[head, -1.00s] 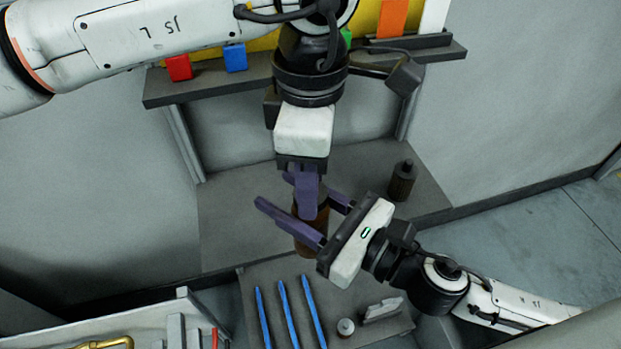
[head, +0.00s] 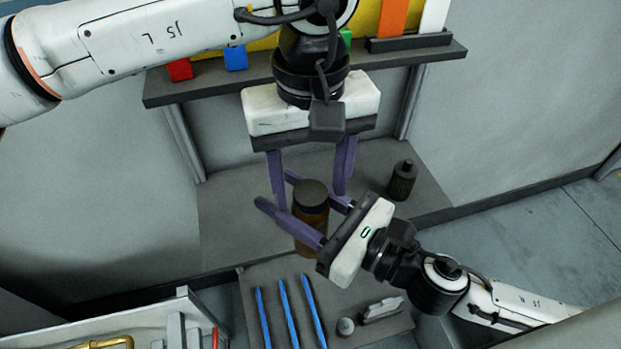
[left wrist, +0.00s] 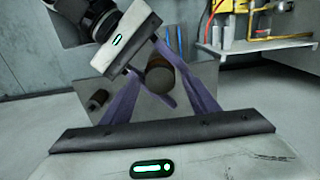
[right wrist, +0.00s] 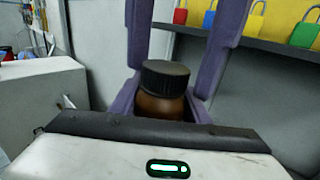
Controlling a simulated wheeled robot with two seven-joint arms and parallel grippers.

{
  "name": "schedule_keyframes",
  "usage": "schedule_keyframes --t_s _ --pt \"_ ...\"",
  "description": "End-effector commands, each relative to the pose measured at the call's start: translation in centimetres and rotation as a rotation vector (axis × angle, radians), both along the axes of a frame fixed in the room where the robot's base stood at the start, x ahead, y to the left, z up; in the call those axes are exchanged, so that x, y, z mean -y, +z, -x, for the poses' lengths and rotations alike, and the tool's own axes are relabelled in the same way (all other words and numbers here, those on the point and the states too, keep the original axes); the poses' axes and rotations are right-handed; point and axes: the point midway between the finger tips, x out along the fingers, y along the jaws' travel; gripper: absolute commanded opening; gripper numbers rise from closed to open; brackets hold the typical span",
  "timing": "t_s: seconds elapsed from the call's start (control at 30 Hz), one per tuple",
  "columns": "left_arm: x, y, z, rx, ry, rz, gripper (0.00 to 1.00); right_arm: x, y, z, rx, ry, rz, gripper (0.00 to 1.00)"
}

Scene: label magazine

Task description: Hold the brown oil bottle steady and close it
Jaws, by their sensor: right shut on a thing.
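The brown oil bottle (head: 311,240) stands upright over the grey bench. A black ribbed cap (head: 310,194) sits on its top, and it looks level in the right wrist view (right wrist: 165,77). My right gripper (head: 275,190) is shut on the bottle's body, with one purple finger on each side. My left gripper (head: 312,201) is above the bottle, pointing down. Its fingers are spread wide on both sides of the cap, apart from it. The bottle's lower part is partly hidden by my right gripper's near finger.
A second dark bottle (head: 402,181) stands on the bench to the right. Blue sticks (head: 284,310), a small round part (head: 345,327) and a grey clip-like part (head: 382,310) lie on the front board. A shelf (head: 208,82) with coloured padlocks runs behind my left gripper.

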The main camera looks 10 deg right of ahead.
Motion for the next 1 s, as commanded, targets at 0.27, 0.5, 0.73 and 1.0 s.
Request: schedule_keyframes --t_s 0.27,0.5,0.73,1.0 --pt "0.1 1.1 0.0 0.001 0.001 0.003 0.54 0.0 0.1 0.0 0.001 0.000 -0.001 0.00" --pt "0.0 4.2 0.0 0.001 0.001 0.001 0.54 0.0 0.1 0.0 0.001 0.000 -0.001 0.00" --pt "0.0 4.5 0.0 -0.001 0.000 0.000 0.54 0.0 0.1 0.0 0.001 0.000 -0.001 0.00" --pt "0.0 4.7 0.0 0.000 0.101 0.000 0.51 0.0 0.1 0.0 0.002 0.000 -0.001 0.00"
